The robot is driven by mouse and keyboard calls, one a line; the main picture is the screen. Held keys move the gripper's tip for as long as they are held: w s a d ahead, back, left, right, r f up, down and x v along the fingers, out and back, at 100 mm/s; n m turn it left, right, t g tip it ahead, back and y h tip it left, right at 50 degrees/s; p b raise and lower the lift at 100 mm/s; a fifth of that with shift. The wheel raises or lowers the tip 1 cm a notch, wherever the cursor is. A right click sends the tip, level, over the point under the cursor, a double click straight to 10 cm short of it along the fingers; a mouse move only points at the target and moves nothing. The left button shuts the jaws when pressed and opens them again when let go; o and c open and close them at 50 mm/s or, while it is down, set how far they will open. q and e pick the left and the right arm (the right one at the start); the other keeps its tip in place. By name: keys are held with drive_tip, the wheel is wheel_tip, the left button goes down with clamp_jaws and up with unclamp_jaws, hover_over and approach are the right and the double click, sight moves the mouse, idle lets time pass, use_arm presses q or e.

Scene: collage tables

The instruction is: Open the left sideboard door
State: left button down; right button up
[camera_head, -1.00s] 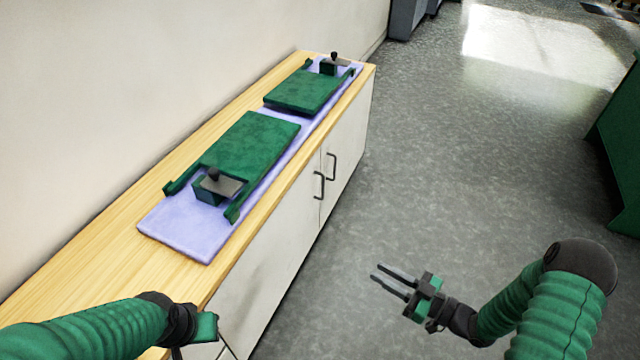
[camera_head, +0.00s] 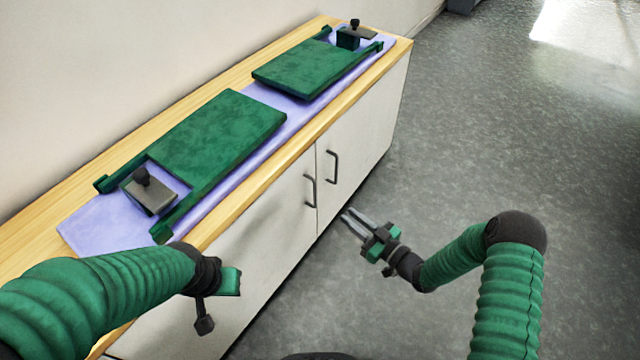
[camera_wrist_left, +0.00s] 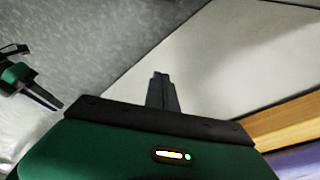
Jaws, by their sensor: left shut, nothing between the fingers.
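The sideboard (camera_head: 190,262) has a pale left door (camera_head: 265,232) and right door (camera_head: 362,130), both closed. The left door has a dark bar handle (camera_head: 310,190) near its right edge. The right door's handle (camera_head: 332,167) is just beside it. My left gripper (camera_head: 204,326) points down in front of the left door, left of and well apart from its handle. In the left wrist view its fingers (camera_wrist_left: 160,76) are together and empty, with a pale panel behind. My right gripper (camera_head: 347,215) is open and empty, over the floor right of the left door's handle.
The wooden top (camera_head: 215,238) carries a lilac mat (camera_head: 85,225) with two green boards (camera_head: 215,135) (camera_head: 292,70) and small clamp-like blocks (camera_head: 150,190). A wall runs behind. The grey floor (camera_head: 480,130) right of the sideboard is clear.

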drive_tip(key=b+x, duration=0.2)
drive_tip(key=x, duration=0.2)
drive_tip(key=b, duration=0.4)
hover_over(315, 205)
drive_tip(key=shift+w+d+f, duration=0.15)
drive_tip(key=shift+d, duration=0.05)
drive_tip(key=shift+w+a, duration=0.25)
drive_tip(key=shift+a, duration=0.05)
drive_tip(key=shift+d, duration=0.1)
clamp_jaws()
drive_tip(key=shift+r, duration=0.2)
